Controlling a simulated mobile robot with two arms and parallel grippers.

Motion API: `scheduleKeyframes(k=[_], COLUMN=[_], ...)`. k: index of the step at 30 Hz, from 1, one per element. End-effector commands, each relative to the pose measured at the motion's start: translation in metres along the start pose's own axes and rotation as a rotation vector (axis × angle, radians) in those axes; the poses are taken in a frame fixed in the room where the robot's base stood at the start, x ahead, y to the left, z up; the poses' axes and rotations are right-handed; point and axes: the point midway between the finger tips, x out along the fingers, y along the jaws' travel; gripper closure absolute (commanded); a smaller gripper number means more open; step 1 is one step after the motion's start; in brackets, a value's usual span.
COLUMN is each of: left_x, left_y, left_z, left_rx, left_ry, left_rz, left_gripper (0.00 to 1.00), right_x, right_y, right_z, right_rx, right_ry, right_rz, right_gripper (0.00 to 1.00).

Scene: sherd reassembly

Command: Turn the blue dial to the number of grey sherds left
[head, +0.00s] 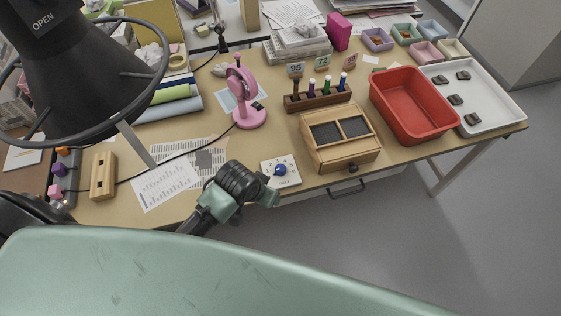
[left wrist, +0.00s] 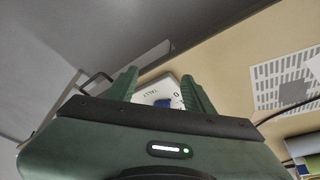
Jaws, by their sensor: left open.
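The blue dial (head: 280,170) sits on a white plate (head: 292,177) with number marks, at the table's front edge. My left gripper (head: 272,194) is just in front of the plate in the head view. In the left wrist view its two green fingers (left wrist: 162,90) are apart, with the blue dial (left wrist: 162,103) and part of the white plate (left wrist: 150,92) showing between them. Whether a finger touches the dial cannot be told. Several dark grey sherds (head: 455,99) lie apart on the white tray (head: 497,104) at the right. My right gripper is not in view.
A wooden box (head: 346,157) with two dark panels stands right of the dial plate, then a red bin (head: 401,127). A large black hood (head: 78,75) blocks the upper left.

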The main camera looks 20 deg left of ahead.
Motion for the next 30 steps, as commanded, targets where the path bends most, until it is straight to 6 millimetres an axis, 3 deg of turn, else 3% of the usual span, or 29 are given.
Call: scheduleKeyframes(k=[1,3,10,14,24,30], left_x=[-0.005,-0.007,-0.013,-0.006,0.047,0.063], left_y=[-0.002,-0.004,-0.012,-0.014,-0.015,-0.016], left_z=[-0.019,-0.038,-0.087,-0.094,-0.095,-0.096], left_rx=[0.006,0.007,0.001,-0.004,-0.004,-0.003], left_ry=[0.012,0.019,0.036,0.035,0.034,0.037], left_rz=[-0.005,-0.007,-0.026,-0.03,-0.029,-0.029], left_gripper=[0.48,0.48,0.48,0.48,0.48,0.48], right_x=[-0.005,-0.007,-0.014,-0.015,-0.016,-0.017], right_y=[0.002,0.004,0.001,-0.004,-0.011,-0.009], right_z=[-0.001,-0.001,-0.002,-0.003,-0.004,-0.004], right_rx=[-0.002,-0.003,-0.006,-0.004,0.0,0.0], right_ry=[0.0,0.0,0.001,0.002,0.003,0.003], right_rz=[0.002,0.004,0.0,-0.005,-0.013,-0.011], right_gripper=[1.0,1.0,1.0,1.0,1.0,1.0])
